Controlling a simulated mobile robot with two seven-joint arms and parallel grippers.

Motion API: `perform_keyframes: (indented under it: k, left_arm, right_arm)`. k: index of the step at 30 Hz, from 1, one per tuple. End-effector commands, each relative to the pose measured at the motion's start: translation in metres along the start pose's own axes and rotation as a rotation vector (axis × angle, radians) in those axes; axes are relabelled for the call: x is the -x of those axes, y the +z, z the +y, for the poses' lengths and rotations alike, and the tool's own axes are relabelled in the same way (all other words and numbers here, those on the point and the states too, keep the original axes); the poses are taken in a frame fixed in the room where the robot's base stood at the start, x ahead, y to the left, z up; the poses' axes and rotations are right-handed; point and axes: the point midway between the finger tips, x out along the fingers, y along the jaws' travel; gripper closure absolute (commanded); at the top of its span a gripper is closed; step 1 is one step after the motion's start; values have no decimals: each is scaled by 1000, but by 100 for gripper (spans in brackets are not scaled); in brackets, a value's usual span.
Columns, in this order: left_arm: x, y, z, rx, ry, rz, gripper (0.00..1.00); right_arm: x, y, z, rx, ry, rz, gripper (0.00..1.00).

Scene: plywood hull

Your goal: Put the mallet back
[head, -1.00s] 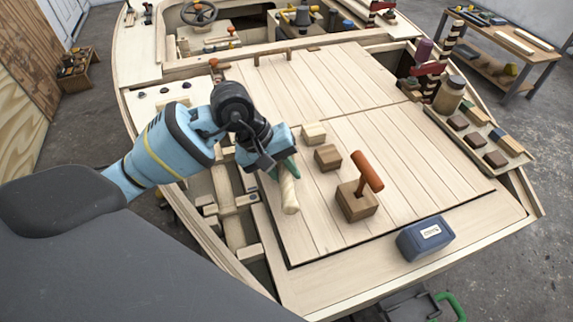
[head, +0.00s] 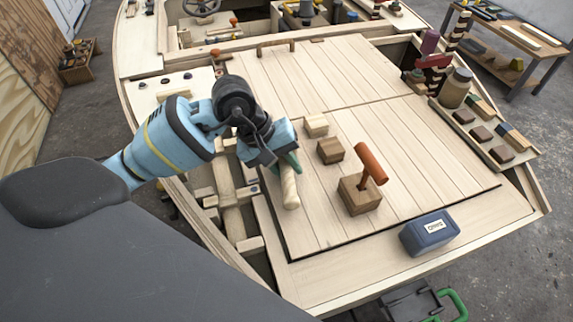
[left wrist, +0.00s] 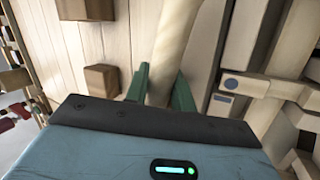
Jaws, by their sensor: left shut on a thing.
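My left gripper (head: 285,163) is shut on a pale wooden rod (head: 290,188) over the left part of the planked hatch. In the left wrist view the rod (left wrist: 172,45) runs between two green fingers (left wrist: 162,90) and out of the top of the picture. Its other end is hidden by the gripper, so I cannot tell whether it is the mallet's handle. An orange cylinder (head: 371,163) on a short stem slants above a wooden block (head: 358,196), to the right of the gripper. My right gripper is not in view.
Two small blocks, one pale (head: 316,125) and one brown (head: 330,151), lie right of the gripper. A blue box (head: 429,233) sits on the front edge. A jar (head: 455,88) and a tray of blocks (head: 530,150) line the right side. Open framing (head: 232,205) lies left.

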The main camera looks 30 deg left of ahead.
Motion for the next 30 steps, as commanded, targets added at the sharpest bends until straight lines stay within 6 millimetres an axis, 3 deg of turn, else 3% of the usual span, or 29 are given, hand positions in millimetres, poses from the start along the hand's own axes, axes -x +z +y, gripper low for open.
perform_keyframes:
  k: [2,3,8,17,30]
  left_arm:
    - [0,0,0,-1,2,1,100]
    - [0,0,0,-1,2,1,70]
    - [0,0,0,-1,1,1,50]
    - [-2,0,-2,2,-5,-2,50]
    - [62,-1,0,-2,2,4,50]
  right_arm:
    - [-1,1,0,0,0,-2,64]
    - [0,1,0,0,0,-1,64]
    - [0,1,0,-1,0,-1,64]
    - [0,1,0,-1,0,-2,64]
    - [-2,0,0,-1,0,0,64]
